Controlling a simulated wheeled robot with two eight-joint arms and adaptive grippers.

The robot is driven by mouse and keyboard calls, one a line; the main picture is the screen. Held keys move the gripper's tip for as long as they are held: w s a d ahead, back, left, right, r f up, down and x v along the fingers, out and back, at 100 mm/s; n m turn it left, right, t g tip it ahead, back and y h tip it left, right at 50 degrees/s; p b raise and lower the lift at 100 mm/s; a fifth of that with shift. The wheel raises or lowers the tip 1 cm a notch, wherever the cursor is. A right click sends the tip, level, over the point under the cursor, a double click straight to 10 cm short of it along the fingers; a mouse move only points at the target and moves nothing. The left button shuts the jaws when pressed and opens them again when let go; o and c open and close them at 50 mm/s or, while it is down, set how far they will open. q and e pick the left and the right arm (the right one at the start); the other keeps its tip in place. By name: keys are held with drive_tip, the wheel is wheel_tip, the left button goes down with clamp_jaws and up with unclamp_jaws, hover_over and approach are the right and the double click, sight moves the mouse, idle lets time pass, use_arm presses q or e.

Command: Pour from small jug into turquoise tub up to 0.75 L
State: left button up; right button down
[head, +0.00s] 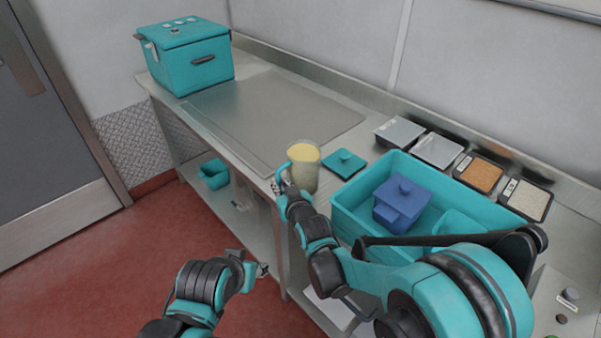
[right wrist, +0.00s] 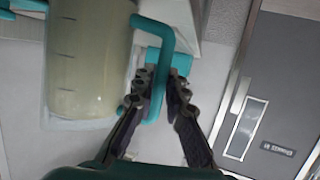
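The small jug (head: 304,168) is see-through, holds pale yellow contents and looks upright near the counter's front edge. In the right wrist view the jug (right wrist: 88,60) shows level marks and a turquoise handle (right wrist: 166,50). My right gripper (head: 283,187) is at the handle, with its fingers (right wrist: 160,88) close on either side of it and seemingly shut on it. A large turquoise tub (head: 343,212) stands right of the jug; a smaller turquoise tub (head: 214,175) sits on the lower shelf. My left gripper (head: 250,265) is open and empty, in front of the counter.
The large tub holds a blue lidded container (head: 400,200). A turquoise lid (head: 344,163) lies between jug and tub. Several ingredient trays, one with orange-brown grains (head: 478,175), line the back. A turquoise box (head: 188,58) stands at the far left. The counter's left middle (head: 270,110) is clear.

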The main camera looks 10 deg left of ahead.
sight(280, 168)
drive_tip(key=shift+r, duration=0.15)
wheel_tip(280, 168, up, 6)
drive_tip(key=p, duration=0.4)
drive_tip(key=shift+p, duration=0.35)
drive_tip(key=shift+w+d, duration=0.1)
